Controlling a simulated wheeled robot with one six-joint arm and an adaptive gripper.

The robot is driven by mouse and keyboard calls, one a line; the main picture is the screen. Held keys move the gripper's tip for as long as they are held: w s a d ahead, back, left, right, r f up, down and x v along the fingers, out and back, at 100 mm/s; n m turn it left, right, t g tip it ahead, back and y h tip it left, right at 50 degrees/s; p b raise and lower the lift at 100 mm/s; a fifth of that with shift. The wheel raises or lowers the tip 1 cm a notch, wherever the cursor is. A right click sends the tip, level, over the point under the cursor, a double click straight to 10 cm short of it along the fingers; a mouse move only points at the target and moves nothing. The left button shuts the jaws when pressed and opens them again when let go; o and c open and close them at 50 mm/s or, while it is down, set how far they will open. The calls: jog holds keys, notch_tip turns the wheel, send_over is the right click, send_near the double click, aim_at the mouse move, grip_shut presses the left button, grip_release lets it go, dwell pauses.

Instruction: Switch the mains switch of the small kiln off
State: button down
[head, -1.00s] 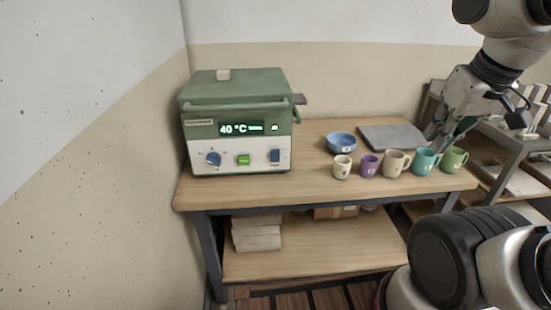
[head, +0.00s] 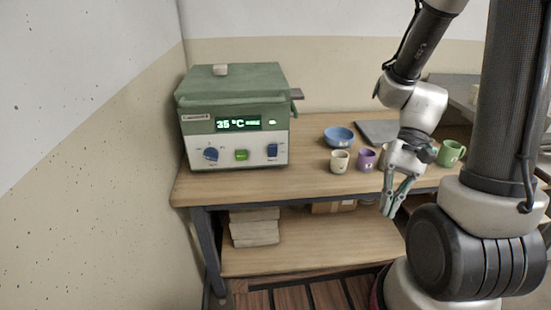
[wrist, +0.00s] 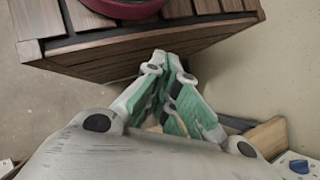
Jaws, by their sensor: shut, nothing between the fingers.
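The small kiln (head: 235,88), green with a white front panel, stands on the left of the wooden table. Its lit display (head: 238,123) reads 35 °C. The panel carries a blue round knob (head: 211,154), a green button (head: 241,155) and a blue rocker switch (head: 272,150) at the right, which looks like the mains switch. I cannot tell which way the rocker is tipped. My gripper (head: 390,213) is shut and empty, pointing down before the table's front edge, well right of the kiln. In the wrist view its green-padded fingers (wrist: 165,65) meet.
Cups (head: 340,162) in several colours and a blue bowl (head: 339,137) stand right of the kiln, partly behind my arm. A grey slab (head: 378,132) lies behind them. The table (head: 310,178) is clear before the kiln. White blocks (head: 255,232) lie on the lower shelf.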

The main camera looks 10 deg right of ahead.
jog(key=w+a+f+m+t+y, duration=0.25)
jog(key=a+f+m+y, duration=0.3)
jog(key=a+m, duration=0.3)
jog(key=w+a+f+m+t+y, duration=0.1)
jog(key=w+a+f+m+y, duration=0.25)
jog(key=a+m+y, duration=0.45)
jog(key=w+f+m+t, duration=0.5)
jog(key=w+m+t, duration=0.35)
jog(key=m, duration=0.35)
jog(key=w+d+r+m+t+h, duration=0.1)
jog(key=w+d+m+t+h, duration=0.2)
jog(key=w+m+t, duration=0.5)
jog(key=shift+w+r+h, duration=0.25)
jog(key=shift+w+h, duration=0.3)
jog(key=shift+w, duration=0.1)
jog(key=shift+m, duration=0.25)
